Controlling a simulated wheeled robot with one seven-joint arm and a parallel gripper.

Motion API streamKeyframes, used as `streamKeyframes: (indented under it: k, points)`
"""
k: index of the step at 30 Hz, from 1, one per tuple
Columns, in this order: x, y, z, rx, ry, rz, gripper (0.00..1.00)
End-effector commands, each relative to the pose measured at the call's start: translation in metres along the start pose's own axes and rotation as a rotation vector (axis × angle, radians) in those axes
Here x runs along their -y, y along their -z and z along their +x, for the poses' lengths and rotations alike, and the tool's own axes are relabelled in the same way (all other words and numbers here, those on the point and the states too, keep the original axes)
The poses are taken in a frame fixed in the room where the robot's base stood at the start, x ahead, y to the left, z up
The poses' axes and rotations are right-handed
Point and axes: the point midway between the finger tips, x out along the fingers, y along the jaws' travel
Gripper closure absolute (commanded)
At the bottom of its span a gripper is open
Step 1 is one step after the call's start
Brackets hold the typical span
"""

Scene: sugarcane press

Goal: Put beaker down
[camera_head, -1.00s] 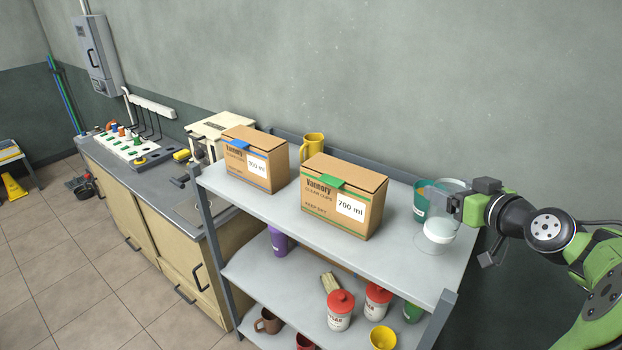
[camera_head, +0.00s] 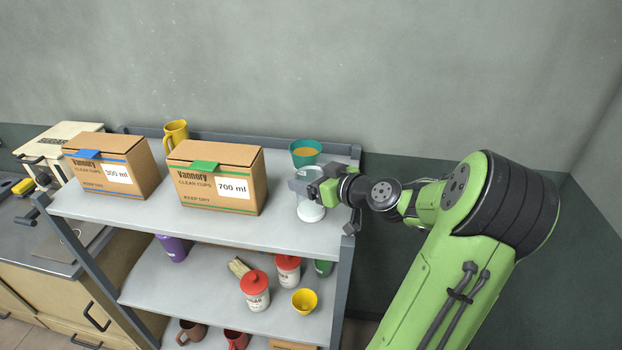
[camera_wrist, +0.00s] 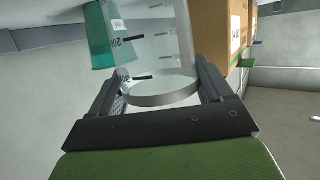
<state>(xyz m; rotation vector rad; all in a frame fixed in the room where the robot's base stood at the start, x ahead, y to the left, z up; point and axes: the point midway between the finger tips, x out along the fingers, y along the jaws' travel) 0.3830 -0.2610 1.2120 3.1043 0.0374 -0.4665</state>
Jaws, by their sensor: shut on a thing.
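The beaker (camera_head: 311,211) is a clear container with dark volume marks, over the right end of the top shelf. My gripper (camera_head: 306,184) is shut on it, with one finger on each side of its wall. In the wrist view the beaker (camera_wrist: 155,55) lies between the fingers of my gripper (camera_wrist: 160,88). In the head view my gripper hides part of the beaker. I cannot tell for sure whether its base touches the shelf (camera_head: 270,228).
A teal cup (camera_head: 305,150) with orange-yellow contents stands just behind the beaker. The 700 ml box (camera_head: 215,178) stands to its left, then the 300 ml box (camera_head: 115,168). A yellow mug (camera_head: 175,133) is behind them. Lower shelves hold red-lidded jars (camera_head: 254,291).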

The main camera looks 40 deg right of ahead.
Motion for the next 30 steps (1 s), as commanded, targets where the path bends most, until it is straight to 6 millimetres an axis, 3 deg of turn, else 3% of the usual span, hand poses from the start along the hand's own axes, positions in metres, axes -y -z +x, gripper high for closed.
streamKeyframes:
  k: [8,9,12,22,30]
  points:
    - [0.0,-0.003,0.001,0.0,0.0,-0.001,0.66]
    - [0.0,-0.002,0.001,0.001,0.0,-0.001,0.16]
    - [0.0,-0.002,0.001,0.0,0.0,-0.001,0.01]
    - [-0.001,0.003,-0.005,0.001,-0.004,0.0,0.0]
    - [-0.002,0.001,-0.076,0.002,-0.01,0.001,0.0]
